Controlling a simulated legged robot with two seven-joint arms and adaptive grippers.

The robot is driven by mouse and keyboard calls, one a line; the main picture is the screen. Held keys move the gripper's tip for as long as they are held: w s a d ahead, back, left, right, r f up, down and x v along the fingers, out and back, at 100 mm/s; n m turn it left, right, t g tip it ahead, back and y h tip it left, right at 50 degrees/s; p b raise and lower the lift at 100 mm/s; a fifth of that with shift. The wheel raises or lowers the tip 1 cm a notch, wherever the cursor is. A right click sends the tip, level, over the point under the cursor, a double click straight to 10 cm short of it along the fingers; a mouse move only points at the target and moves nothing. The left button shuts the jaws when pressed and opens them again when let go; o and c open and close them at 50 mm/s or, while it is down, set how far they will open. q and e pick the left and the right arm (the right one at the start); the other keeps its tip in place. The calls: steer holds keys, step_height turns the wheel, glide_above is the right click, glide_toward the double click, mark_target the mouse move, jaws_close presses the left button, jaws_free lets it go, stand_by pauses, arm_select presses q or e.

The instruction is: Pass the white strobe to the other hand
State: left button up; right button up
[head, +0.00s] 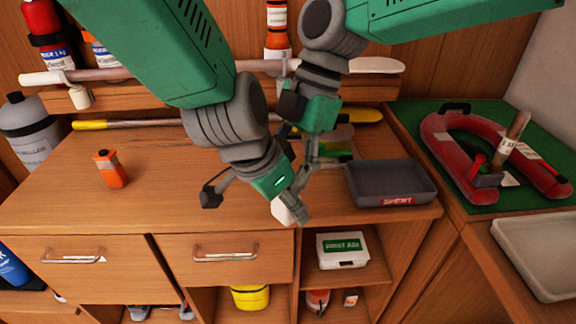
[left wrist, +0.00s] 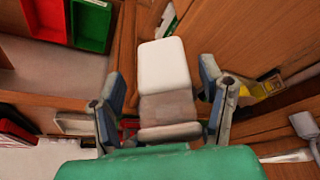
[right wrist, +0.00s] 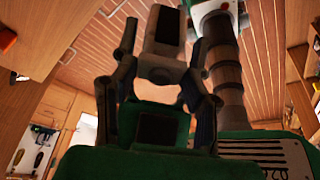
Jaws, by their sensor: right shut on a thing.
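The white strobe (head: 284,211) shows only in part in the head view, below the two grippers where they meet over the bench's front edge. In the left wrist view the strobe (left wrist: 164,65) has a white block end and a duller, see-through-looking part, and it stands between the fingers. My left gripper (head: 255,200) is open, with a finger on either side of the strobe and gaps between. My right gripper (right wrist: 163,75) is shut on the strobe, whose dark-faced end (right wrist: 166,28) shows beyond its fingers. The exact contact is hidden in the head view.
A dark grey tray (head: 412,200) marked SPENT lies right of the grippers. An orange device (head: 110,168) stands at left on the bench (head: 60,205). A red horseshoe float (head: 449,160) lies on a green mat at right. A first-aid box (head: 342,250) sits in the shelf below.

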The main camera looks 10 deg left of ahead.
arm_select(q)
steer(key=shift+r, duration=0.15)
steer(key=v, duration=0.7)
steer(key=s+a+f+n+y, duration=0.1)
steer(key=s+a+f, duration=0.1)
steer(key=a+f, duration=0.35)
steer(key=s+a+f+n+g, duration=0.1)
steer(key=a+f+n, duration=0.1)
steer(key=f, duration=0.7)
steer(key=s+a+f+n+y, duration=0.15)
steer(key=a+f, duration=0.25)
steer(key=f, duration=0.4)
steer(key=s+a+f+n+g, duration=0.1)
steer(key=s+a+f, duration=0.2)
steer(key=s+f, duration=0.3)
steer(key=s+a+f+n, duration=0.1)
steer(key=s+a+f, duration=0.3)
steer(key=s, duration=0.5)
step_height(320, 180, down, 2)
steer(key=shift+s+a+f+n+g, duration=0.15)
steer(key=shift+s+f+n+g, duration=0.05)
steer(key=shift+s+n+g, duration=0.2)
steer(key=shift+w, duration=0.1)
